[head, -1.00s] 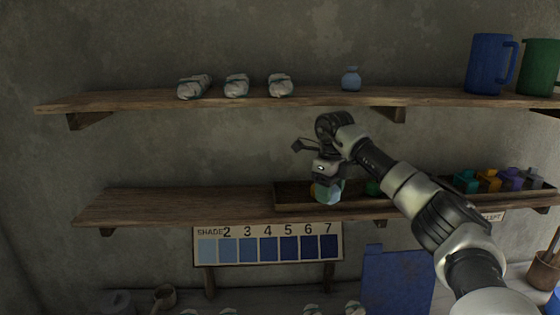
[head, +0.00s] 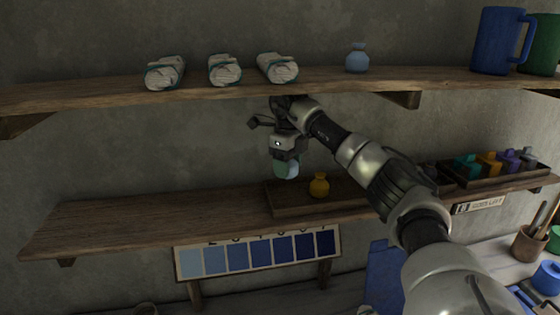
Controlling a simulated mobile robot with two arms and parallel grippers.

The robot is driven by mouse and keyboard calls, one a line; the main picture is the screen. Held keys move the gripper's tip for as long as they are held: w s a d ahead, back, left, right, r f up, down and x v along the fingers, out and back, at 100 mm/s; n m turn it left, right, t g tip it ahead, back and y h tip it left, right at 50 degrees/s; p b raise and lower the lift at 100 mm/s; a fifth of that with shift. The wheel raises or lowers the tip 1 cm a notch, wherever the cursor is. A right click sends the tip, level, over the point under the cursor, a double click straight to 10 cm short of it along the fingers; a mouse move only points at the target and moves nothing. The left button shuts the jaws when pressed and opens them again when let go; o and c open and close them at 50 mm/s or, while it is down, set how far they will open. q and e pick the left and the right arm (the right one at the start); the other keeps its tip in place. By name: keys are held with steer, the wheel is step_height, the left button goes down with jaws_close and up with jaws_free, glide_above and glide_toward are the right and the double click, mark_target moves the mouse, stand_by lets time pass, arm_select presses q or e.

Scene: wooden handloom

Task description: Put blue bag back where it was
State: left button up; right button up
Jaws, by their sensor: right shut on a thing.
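A small light-blue bag (head: 357,60) with a tied neck stands on the upper shelf, right of the cloth rolls. My right gripper (head: 286,158) is shut on a rounded teal and pale-blue thing (head: 287,170), probably a bag; the fingers hide its top. It hangs above the left end of the lower shelf's tray (head: 285,203), apart from it. A yellow bag (head: 319,187) stands in that tray, just right of and below the held thing. My right arm hides the tray's right part. My left gripper is out of view.
Several cloth rolls (head: 225,70) lie on the upper shelf (head: 200,90), with a blue jug (head: 497,42) at right. The lower shelf (head: 150,222) is bare left of the tray. A box of coloured items (head: 488,173) stands at its right. A shade board (head: 258,255) is below.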

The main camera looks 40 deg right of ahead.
mark_target(288, 200)
steer(key=shift+s+f, duration=0.3)
steer(key=shift+f, duration=0.5)
steer(key=f+b, duration=0.3)
steer(key=f, duration=0.1)
steer(key=shift+w+f, duration=0.2)
steer(key=shift+s+f+b, duration=0.1)
steer(key=shift+f+b, duration=0.2)
steer(key=shift+b, duration=0.25)
steer(key=shift+f, duration=0.55)
steer(key=o, duration=1.1)
